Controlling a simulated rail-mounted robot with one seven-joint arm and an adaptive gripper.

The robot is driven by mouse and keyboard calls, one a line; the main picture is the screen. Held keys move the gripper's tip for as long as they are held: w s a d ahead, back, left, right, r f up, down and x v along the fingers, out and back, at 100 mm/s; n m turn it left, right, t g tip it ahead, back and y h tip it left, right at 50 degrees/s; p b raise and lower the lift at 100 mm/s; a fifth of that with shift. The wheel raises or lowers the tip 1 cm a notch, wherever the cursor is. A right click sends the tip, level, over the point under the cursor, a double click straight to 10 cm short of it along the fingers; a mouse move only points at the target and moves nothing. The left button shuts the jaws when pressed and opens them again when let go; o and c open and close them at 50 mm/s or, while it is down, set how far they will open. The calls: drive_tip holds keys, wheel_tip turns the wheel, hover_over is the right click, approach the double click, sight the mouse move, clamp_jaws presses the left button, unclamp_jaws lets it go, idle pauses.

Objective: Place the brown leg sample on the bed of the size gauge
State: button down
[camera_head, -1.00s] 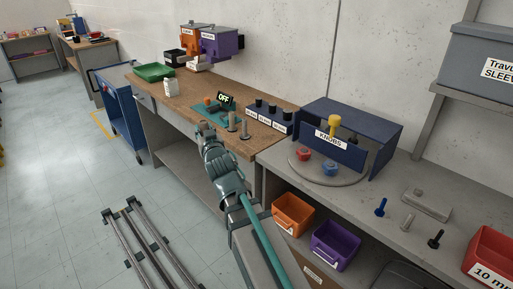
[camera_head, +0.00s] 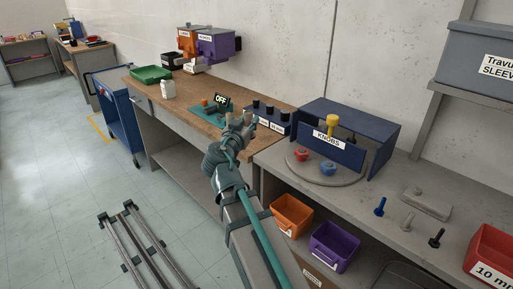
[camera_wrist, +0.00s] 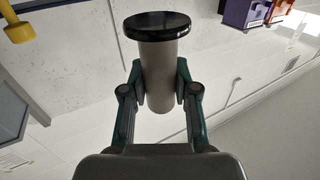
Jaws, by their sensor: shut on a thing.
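My gripper (camera_head: 238,122) is raised in front of the workbench's right end. In the wrist view my gripper (camera_wrist: 160,85) is shut on a grey-brown cylinder (camera_wrist: 158,60) with a black disc at its end, which looks like the leg sample. Its shade is too dull to be sure of brown. The fingers clasp its sides. The teal plate with the "OFF" display (camera_head: 222,100) looks like the size gauge. It lies on the bench, beyond and left of my gripper, with a small orange-brown part (camera_head: 204,102) on it. My gripper hides some of the bench beside it.
A blue rack (camera_head: 279,122) with black-topped pieces and white labels stands right of my gripper. A blue knob stand (camera_head: 350,128) is on the grey bench. Orange and purple bins sit below.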

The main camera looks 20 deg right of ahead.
drive_tip(key=w+d+f, duration=0.2)
drive_tip(key=w+f, duration=0.1)
drive_tip(key=w+d+f+p, duration=0.1)
drive_tip(key=w+d+f, duration=0.2)
drive_tip(key=w, duration=0.1)
drive_tip(key=w+d+f+p, duration=0.1)
drive_tip(key=w+d+f, duration=0.2)
drive_tip(key=w, duration=0.1)
drive_tip(key=shift+f, duration=0.2)
drive_tip(key=f, duration=0.3)
drive_tip(key=shift+w+d+f+b, duration=0.1)
drive_tip(key=shift+w+f+b, duration=0.1)
drive_tip(key=shift+b, duration=0.2)
drive_tip(key=shift+f+b, duration=0.15)
drive_tip(key=shift+b, duration=0.2)
drive_tip(key=c, duration=0.9)
unclamp_jaws()
